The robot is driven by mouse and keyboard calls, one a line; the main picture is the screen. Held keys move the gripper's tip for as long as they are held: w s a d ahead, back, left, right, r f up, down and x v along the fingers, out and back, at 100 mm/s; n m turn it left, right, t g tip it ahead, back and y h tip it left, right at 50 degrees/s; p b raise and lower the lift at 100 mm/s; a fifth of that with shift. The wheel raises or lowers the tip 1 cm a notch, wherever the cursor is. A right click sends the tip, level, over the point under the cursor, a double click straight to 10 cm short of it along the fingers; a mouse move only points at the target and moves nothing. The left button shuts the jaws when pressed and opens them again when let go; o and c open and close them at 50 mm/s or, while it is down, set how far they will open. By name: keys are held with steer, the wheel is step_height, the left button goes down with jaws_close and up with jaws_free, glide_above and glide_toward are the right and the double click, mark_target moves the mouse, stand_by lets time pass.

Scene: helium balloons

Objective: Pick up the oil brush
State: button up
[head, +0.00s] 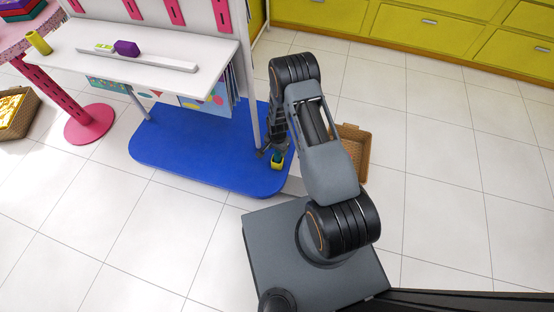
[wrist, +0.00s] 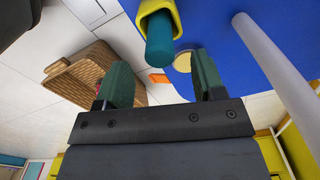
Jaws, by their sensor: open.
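A teal rod-like piece with a yellow sleeve, likely the oil brush, is at the right edge of the blue base in the head view (head: 277,163). In the wrist view, the likely oil brush (wrist: 160,38) is at the top centre, its teal end pointing toward my jaws. My gripper (head: 268,151) reaches down beside it in the head view, close to it. In the wrist view my gripper (wrist: 164,72) has its two dark green fingers apart, with the teal end just beyond the gap. The gap looks empty. Brush bristles are not visible.
A brown woven basket (head: 358,148) stands on the floor right of my arm. A white post (head: 249,95) rises close to my gripper from the blue base (head: 190,155). The foreground floor is clear.

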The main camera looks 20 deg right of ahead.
mark_target(277, 152)
steer(key=shift+f+b, duration=1.3)
steer(key=shift+f, duration=1.45)
steer(key=shift+c, duration=0.2)
steer(key=shift+r, duration=0.1)
steer(key=c, duration=1)
